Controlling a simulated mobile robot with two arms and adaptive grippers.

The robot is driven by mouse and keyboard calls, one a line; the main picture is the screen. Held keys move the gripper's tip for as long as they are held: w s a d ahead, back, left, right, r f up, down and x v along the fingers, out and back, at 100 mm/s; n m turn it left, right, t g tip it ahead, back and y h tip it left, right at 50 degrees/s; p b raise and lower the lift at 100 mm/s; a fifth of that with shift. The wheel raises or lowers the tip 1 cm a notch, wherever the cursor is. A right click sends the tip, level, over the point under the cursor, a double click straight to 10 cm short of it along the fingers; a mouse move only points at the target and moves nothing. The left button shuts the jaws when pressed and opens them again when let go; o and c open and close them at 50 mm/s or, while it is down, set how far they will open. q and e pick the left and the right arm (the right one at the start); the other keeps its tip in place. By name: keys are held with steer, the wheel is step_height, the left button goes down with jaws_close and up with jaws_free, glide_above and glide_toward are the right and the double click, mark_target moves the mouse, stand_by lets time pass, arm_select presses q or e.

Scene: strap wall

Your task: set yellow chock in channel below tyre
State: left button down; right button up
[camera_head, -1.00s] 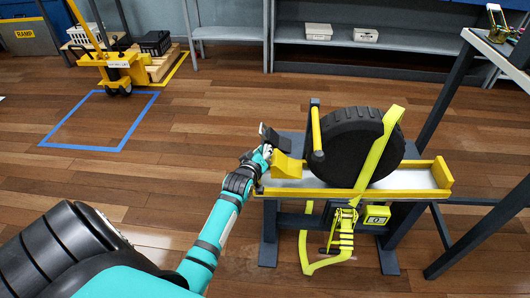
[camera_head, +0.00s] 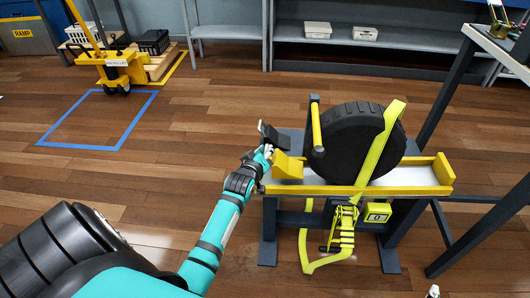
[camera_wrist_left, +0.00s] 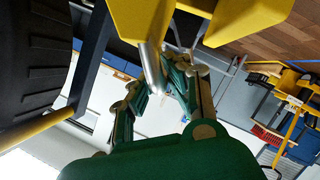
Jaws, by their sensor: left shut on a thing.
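The yellow chock (camera_head: 287,166) is a wedge-like block at the left end of the channel (camera_head: 437,189), left of the black tyre (camera_head: 352,140). A gap shows between chock and tyre. I cannot tell if the chock touches the channel floor. My left gripper (camera_head: 267,152) is shut on the chock from its left side. In the left wrist view, yellow surfaces (camera_wrist_left: 245,20) and a silver bar (camera_wrist_left: 152,70) lie at my left fingers (camera_wrist_left: 168,62), and the tyre (camera_wrist_left: 35,55) is at left. Small pale tips (camera_head: 433,291) at the bottom edge may be my right gripper.
A yellow strap (camera_head: 377,155) crosses the tyre and hangs down to a ratchet (camera_head: 341,232) at the front. A dark plate (camera_head: 272,137) is behind the gripper.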

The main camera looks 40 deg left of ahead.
mark_target(279, 159)
arm_select(q)
steer(key=shift+w+d+f+b, duration=0.35)
steer(key=shift+d+f+b, duration=0.2)
steer(key=shift+b, duration=0.25)
steer(key=shift+w+d+f+b, duration=0.35)
steer(key=shift+d+f+b, duration=0.15)
steer(key=shift+b, duration=0.25)
steer(key=shift+w+d+f+b, duration=0.15)
steer(key=shift+d+f+b, duration=0.2)
steer(key=shift+b, duration=0.1)
steer(key=shift+w+d, duration=0.1)
steer(key=shift+w+d+f, duration=0.2)
steer(key=shift+d, duration=0.15)
arm_select(e)
step_height(279, 159, up, 16)
steer(key=w+a+t+y, duration=0.1)
steer(key=a+t+y, duration=0.1)
steer(key=t, duration=0.8)
steer(key=shift+a+n+y, duration=0.3)
steer(key=shift+y, duration=0.5)
arm_select(q)
steer(key=shift+f, duration=0.1)
steer(key=c, duration=1.2)
jaws_free()
